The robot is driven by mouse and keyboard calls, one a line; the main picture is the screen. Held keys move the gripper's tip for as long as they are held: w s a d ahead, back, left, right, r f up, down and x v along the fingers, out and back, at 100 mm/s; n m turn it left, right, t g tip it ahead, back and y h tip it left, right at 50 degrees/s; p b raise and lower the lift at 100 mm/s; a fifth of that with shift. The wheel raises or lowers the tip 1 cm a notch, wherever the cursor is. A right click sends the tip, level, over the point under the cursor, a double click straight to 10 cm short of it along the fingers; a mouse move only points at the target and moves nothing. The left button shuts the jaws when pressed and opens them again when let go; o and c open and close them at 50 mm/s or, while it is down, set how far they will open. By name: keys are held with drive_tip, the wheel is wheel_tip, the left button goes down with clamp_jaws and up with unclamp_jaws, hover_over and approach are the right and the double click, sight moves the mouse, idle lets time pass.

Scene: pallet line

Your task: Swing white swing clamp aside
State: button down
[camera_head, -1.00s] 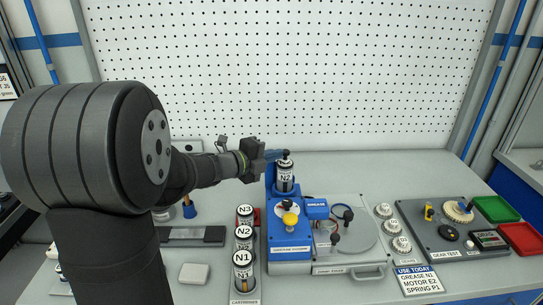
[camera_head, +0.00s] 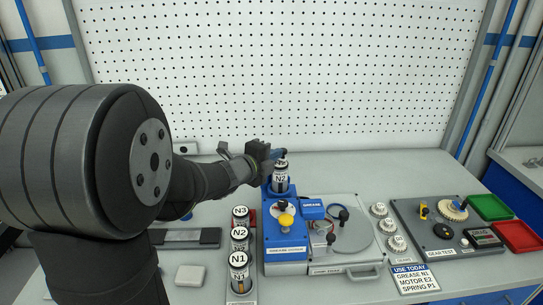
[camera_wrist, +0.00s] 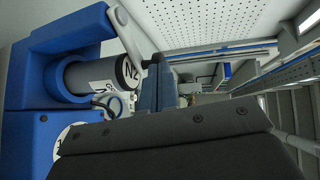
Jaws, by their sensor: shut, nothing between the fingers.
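A blue grease station (camera_head: 286,250) holds the upright N2 cartridge (camera_head: 281,183) in its raised rear holder. In the wrist view this cartridge (camera_wrist: 90,78) lies left of my fingers, with its labelled end showing. A pale bar (camera_wrist: 130,36), which looks like the white swing clamp, passes close by that end. I cannot tell whether my fingers touch it. In the head view the clamp is hard to make out behind my gripper. My gripper (camera_head: 277,156) is shut and empty beside the cartridge top, its blue fingers (camera_wrist: 158,90) together.
Cartridges N1 (camera_head: 238,274), N2 and N3 stand in a rack left of the station. A plate with a round disc (camera_head: 352,232) adjoins on the right. The pegboard (camera_head: 270,70) stands behind.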

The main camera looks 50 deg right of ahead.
sight(286, 151)
drive_tip(key=shift+s+d+n+t+y, duration=0.1)
drive_tip(key=shift+d+n+t+y, duration=0.1)
drive_tip(key=shift+d+n+t, duration=0.4)
drive_tip(key=shift+s+d+n+t+y, duration=0.2)
drive_tip(key=shift+n+t, duration=0.4)
drive_tip(key=shift+t, duration=0.45)
drive_tip(key=shift+s+d+n+t+y, duration=0.1)
drive_tip(key=shift+d+n+t+y, duration=0.2)
drive_tip(key=shift+n+t, duration=0.45)
drive_tip(key=shift+w+d+n+t+y, duration=0.1)
drive_tip(key=shift+d+n+t+y, duration=0.45)
drive_tip(key=shift+n+t, duration=0.35)
drive_tip(key=shift+d+n+t+y, duration=0.5)
drive_tip(key=shift+n+t+y, duration=0.05)
drive_tip(key=shift+t, duration=0.55)
drive_tip(key=shift+w+d, duration=0.3)
drive_tip(key=shift+d, duration=0.3)
drive_tip(key=shift+w+d, duration=0.3)
drive_tip(key=shift+d, duration=0.3)
drive_tip(key=s+a+r, duration=0.1)
drive_tip(key=s+a, duration=0.2)
drive_tip(key=s, duration=0.3)
drive_tip(key=s+a+r, duration=0.1)
drive_tip(key=s+a, duration=0.2)
drive_tip(key=s, duration=0.3)
drive_tip(key=shift+a+r, duration=0.3)
